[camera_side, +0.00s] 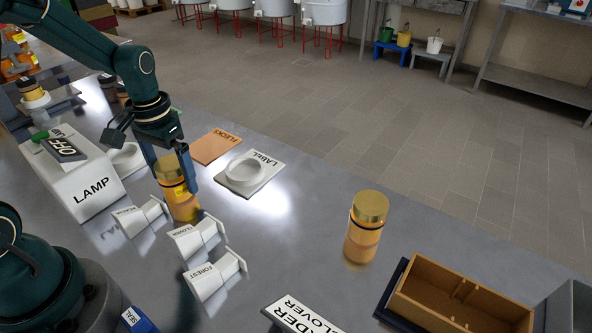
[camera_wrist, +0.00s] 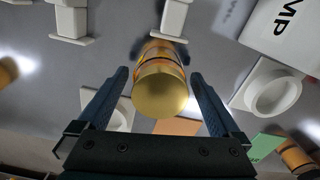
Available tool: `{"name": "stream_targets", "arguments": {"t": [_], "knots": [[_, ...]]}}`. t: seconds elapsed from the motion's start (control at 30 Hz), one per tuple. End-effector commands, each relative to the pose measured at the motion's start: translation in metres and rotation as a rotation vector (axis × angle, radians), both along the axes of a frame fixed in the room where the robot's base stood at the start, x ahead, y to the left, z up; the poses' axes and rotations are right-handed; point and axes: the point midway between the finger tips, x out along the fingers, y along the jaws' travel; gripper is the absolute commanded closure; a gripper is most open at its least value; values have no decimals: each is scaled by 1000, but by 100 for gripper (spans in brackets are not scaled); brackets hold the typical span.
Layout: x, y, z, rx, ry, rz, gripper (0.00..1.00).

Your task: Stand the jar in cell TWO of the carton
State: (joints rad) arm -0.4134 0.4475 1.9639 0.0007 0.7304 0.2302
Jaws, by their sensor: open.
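A honey-coloured jar (camera_side: 181,205) with a gold lid stands upright on the metal bench, behind the small white label stands. My gripper (camera_side: 172,172) is above it, pointing down, its open fingers on either side of the lid. In the wrist view the gold lid (camera_wrist: 160,90) lies between the open fingers. A second similar jar (camera_side: 363,240) stands alone to the right. The brown carton (camera_side: 411,284) sits at the lower right, partly cut off by the frame, with a divider inside. No cell numbers are readable on it.
Label stands marked CLOVER (camera_side: 195,236) and FOREST (camera_side: 214,275) are close in front of the jar. A white LABEL plate (camera_side: 247,173), an orange plate (camera_side: 215,146) and a LAMP box (camera_side: 75,178) are nearby. An order sign (camera_side: 303,315) stands near the carton. Bench between the jars is clear.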

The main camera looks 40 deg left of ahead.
Motion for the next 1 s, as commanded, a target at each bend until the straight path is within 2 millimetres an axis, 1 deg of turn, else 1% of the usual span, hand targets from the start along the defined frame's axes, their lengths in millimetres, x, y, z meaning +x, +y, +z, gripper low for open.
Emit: {"name": "stream_targets", "arguments": {"t": [0.03, 0.1, 0.2, 0.43, 0.47, 0.5, 0.57, 0.6, 0.67, 0.7, 0.73, 0.93, 1.0], "knots": [[-1, 0, -6, -2, 4, 0, 0], [-1, 0, -12, -1, 3, 0, 0], [0, 0, -17, 0, 1, 0, 0], [0, 0, -17, 1, -1, 0, 0], [0, 0, -17, 1, -1, 0, 4], [0, 0, -17, 1, -1, 0, 19], [0, 0, -17, 1, -1, 0, 42], [0, 0, -17, 1, -1, 0, 57], [0, 0, -17, 1, -1, 0, 80], [0, 0, -17, 1, -1, 0, 96], [0, 0, -17, 1, -2, 0, 100], [0, 0, -16, 1, -2, 0, 100], [1, 0, -13, 2, -4, 0, 100]]}}
